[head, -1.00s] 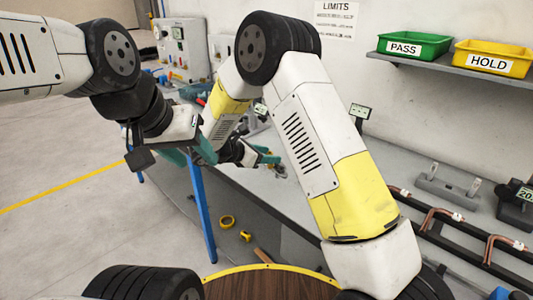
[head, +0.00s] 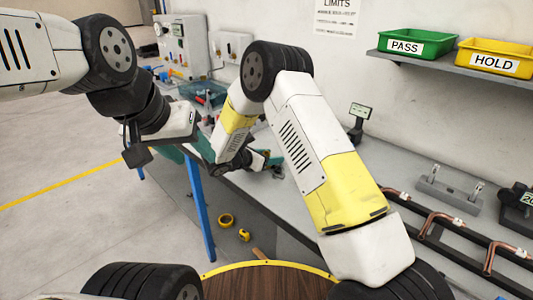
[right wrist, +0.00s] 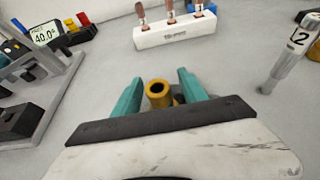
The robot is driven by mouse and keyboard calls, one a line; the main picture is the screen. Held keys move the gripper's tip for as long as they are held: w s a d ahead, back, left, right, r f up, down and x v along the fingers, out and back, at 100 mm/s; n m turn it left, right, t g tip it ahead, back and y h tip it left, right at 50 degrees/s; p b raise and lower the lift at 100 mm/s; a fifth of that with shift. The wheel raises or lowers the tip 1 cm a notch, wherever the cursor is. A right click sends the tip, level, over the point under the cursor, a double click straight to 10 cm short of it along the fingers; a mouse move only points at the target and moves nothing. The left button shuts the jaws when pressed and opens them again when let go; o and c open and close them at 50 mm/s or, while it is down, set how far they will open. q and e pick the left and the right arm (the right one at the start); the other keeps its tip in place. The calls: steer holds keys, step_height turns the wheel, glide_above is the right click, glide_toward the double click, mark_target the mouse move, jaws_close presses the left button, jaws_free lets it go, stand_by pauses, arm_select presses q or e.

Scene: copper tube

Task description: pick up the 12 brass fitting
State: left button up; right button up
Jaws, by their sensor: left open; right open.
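A hollow brass fitting (right wrist: 158,92) stands in the right wrist view, its open round end toward the camera. My right gripper (right wrist: 158,94) is open, with one teal finger on each side of the fitting. The fitting's lower part is hidden behind the gripper body. In the head view my right gripper (head: 268,162) is low over the bench, and the fitting cannot be made out. My left gripper (head: 172,153) is open beyond the bench's left edge, partly hidden by its wrist.
A white block (right wrist: 175,34) with copper pieces stands behind the fitting. A grey fixture (right wrist: 40,88) and a small display (right wrist: 45,34) are at left. The grey bench (head: 290,205) holds copper tubes on black rails (head: 440,222). Green PASS (head: 415,43) and yellow HOLD (head: 495,58) bins are shelved above.

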steer(key=shift+w+d+f, duration=0.1)
steer(key=shift+w+d, duration=0.05)
steer(key=shift+w, duration=0.05)
jaws_close()
stand_by(0.4)
